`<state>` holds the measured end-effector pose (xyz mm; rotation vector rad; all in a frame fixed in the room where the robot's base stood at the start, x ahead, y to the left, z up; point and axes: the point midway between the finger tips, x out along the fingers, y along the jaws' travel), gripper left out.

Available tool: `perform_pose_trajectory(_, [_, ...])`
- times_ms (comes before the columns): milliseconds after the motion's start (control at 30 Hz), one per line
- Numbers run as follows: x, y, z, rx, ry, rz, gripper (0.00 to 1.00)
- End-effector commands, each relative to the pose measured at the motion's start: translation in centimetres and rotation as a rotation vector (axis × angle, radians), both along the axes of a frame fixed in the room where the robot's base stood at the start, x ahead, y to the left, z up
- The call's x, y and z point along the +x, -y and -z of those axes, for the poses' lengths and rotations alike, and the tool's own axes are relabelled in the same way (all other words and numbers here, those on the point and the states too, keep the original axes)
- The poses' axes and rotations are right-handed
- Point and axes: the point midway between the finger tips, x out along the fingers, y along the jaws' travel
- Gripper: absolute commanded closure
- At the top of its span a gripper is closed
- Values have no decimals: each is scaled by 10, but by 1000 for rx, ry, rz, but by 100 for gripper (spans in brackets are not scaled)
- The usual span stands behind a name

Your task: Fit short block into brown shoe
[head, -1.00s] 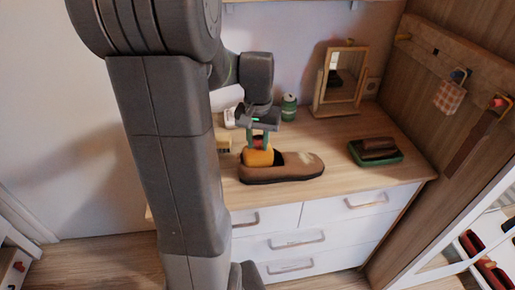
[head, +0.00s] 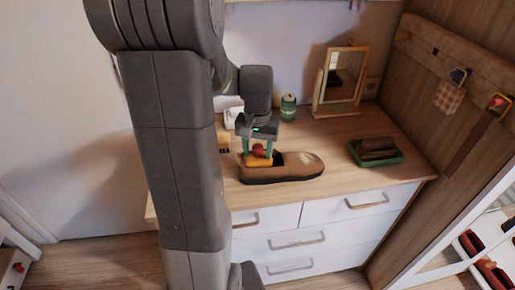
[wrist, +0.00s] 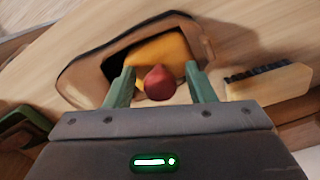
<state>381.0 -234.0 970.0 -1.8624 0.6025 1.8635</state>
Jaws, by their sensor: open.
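The brown shoe (head: 303,170) lies on the dresser top, its toe to the right in the head view. The short block, yellow with a red knob (head: 257,150), sits in the shoe's opening at the heel end. Its yellow body (head: 258,162) shows low at the rim. My gripper (head: 260,151) is open, with one green finger on each side of the knob. In the wrist view the knob (wrist: 159,83) is between the parted fingers, and the yellow body (wrist: 165,50) lies within the shoe's opening (wrist: 95,72). How deep the block sits is hard to tell.
A brush (wrist: 268,82) lies close beside the shoe. A green can (head: 288,107) and a standing mirror (head: 341,78) are behind. A green tray (head: 375,153) with dark brown items stands to the right. Dresser top between shoe and tray is clear.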

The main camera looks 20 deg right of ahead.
Motion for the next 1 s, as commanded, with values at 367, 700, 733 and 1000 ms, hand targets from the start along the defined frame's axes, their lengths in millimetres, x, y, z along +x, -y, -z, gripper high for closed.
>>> perform_pose_trajectory(367, [1,1,-58,-3,6,0,50])
perform_pose_trajectory(700, [1,0,-115,-2,2,0,50])
perform_pose_trajectory(733, [1,0,-117,-1,2,0,50])
perform_pose_trajectory(1000, [0,0,-123,0,0,0,50])
